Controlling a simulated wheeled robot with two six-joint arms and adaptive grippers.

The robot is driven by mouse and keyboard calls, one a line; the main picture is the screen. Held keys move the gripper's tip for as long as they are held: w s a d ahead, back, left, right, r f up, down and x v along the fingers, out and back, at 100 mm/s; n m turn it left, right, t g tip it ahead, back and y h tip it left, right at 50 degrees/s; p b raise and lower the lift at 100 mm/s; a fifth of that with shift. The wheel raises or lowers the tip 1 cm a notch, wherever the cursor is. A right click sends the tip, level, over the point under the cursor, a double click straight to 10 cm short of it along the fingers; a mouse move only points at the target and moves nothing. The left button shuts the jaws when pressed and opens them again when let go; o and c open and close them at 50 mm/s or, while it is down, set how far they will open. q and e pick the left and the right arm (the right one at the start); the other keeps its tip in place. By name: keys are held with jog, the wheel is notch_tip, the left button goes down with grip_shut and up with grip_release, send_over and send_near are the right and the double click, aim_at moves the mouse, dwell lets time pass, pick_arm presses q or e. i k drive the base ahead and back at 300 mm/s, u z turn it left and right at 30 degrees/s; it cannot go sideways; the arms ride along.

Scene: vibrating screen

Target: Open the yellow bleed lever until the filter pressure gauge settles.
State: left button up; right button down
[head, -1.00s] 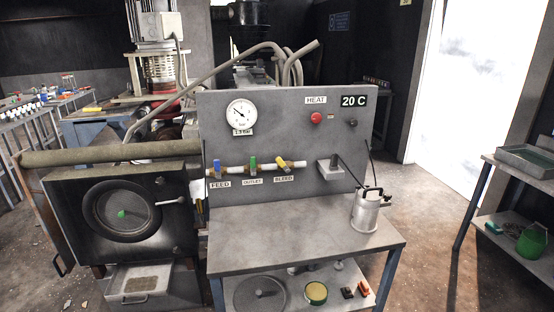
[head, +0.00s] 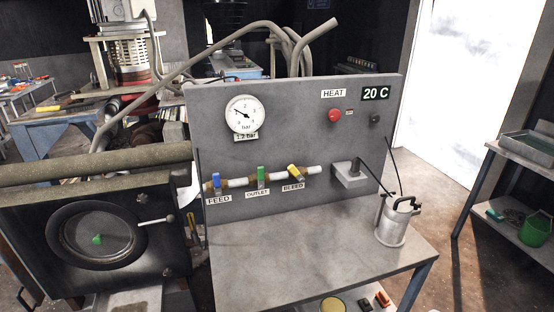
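The yellow bleed lever (head: 296,172) sits on the white pipe, above the BLEED label, tilted across the pipe. The pressure gauge (head: 245,114) is a round white dial on the grey panel; its needle points to the upper left. The readout (head: 246,137) below it appears to show 1.2 bar. The blue feed lever (head: 216,181) and the green outlet lever (head: 261,176) stand upright across the pipe, to the left of the yellow one. Neither of my grippers shows in the head view.
The grey bench top (head: 310,255) below the panel is mostly clear. A metal can (head: 391,224) stands at its right end, with a thin rod near it. A red HEAT button (head: 335,115) is on the panel. A round-windowed door (head: 140,219) with a handle stands left.

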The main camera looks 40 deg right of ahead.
aim_at(291, 168)
jog(key=z, duration=0.45)
jog(key=i, duration=0.8)
jog(key=z, duration=0.7)
